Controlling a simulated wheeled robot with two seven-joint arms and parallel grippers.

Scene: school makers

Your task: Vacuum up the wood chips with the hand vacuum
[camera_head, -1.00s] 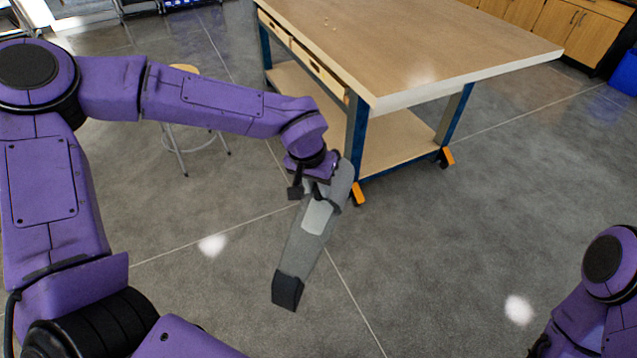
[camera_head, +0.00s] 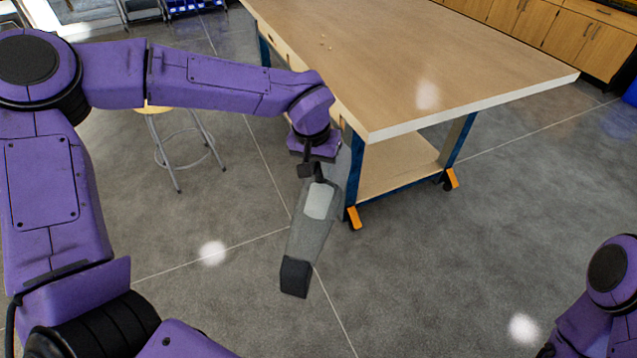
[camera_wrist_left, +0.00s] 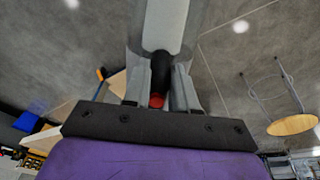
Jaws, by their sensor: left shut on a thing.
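The grey hand vacuum (camera_head: 312,232) hangs from my left gripper (camera_head: 314,172) above the floor, its dark nozzle end pointing down toward me. In the left wrist view my left gripper (camera_wrist_left: 158,92) is shut on the dark handle of the hand vacuum (camera_wrist_left: 168,22); a red spot shows between the fingers. A few tiny light bits, perhaps the wood chips (camera_head: 326,47), lie on the table top toward its far left. My right arm shows at the lower right edge, but its gripper is out of the picture.
The wooden workbench (camera_head: 420,85) with blue legs and orange-marked casters stands just beyond the vacuum, its near corner close to my left gripper. A stool (camera_head: 180,150) stands left, partly behind my left arm. Wooden cabinets (camera_head: 545,30) line the back right. The floor in front is clear.

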